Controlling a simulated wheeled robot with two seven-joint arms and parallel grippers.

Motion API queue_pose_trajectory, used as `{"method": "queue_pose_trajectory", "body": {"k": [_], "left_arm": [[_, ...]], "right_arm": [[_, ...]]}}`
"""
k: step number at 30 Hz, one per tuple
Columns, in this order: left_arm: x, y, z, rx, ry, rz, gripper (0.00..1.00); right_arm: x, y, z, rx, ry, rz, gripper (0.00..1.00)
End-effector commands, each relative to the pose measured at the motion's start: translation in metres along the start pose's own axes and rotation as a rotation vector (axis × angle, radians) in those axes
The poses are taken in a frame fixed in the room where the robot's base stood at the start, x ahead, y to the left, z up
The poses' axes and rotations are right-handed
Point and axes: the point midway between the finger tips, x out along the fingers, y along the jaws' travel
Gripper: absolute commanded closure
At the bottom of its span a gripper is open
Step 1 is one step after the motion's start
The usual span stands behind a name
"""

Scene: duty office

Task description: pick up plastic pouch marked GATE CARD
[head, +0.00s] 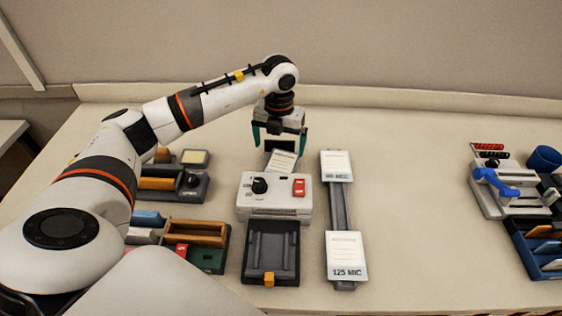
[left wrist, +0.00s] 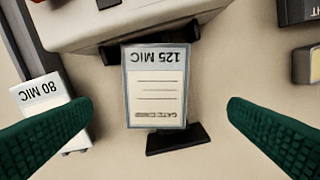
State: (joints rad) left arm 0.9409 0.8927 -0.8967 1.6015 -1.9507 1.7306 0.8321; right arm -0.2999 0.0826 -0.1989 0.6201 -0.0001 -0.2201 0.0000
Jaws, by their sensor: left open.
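The plastic pouch (head: 282,161) is a pale card with a grey border behind the white machine. In the left wrist view the pouch (left wrist: 156,85) shows upside-down print, "125 MIC" at one end and what reads as GATE CARD at the other. It lies over a dark support at the machine's back slot. My left gripper (head: 279,142) is open above the pouch, pointing down. Its green fingers stand to either side of the pouch, apart from it, with nothing held. My right gripper is not in view.
The white machine (head: 275,198) has a black knob and red switch. A dark tray (head: 271,252) stands in front. A rack to the right holds pouches marked "125 MIC" (head: 346,256) and "80 MIC" (left wrist: 42,92). Organisers stand left and far right. The table between rack and right organisers is clear.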

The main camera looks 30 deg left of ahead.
Motion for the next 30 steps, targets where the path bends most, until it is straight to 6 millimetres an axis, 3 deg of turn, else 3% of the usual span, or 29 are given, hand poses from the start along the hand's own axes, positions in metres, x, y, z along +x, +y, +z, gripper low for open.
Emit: {"method": "queue_pose_trajectory", "body": {"k": [5,12,21,30], "left_arm": [[0.013,0.002,0.001,0.001,-0.003,0.001,0.02],[0.048,0.005,0.002,0.001,-0.003,0.001,0.02],[0.055,0.005,0.001,0.002,0.001,0.002,0.02],[0.055,0.005,0.001,0.002,0.001,0.002,0.49]], "right_arm": [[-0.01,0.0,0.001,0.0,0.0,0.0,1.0],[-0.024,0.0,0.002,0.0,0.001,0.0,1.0],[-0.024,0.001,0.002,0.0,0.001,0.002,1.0],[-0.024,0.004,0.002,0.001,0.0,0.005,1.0]]}}
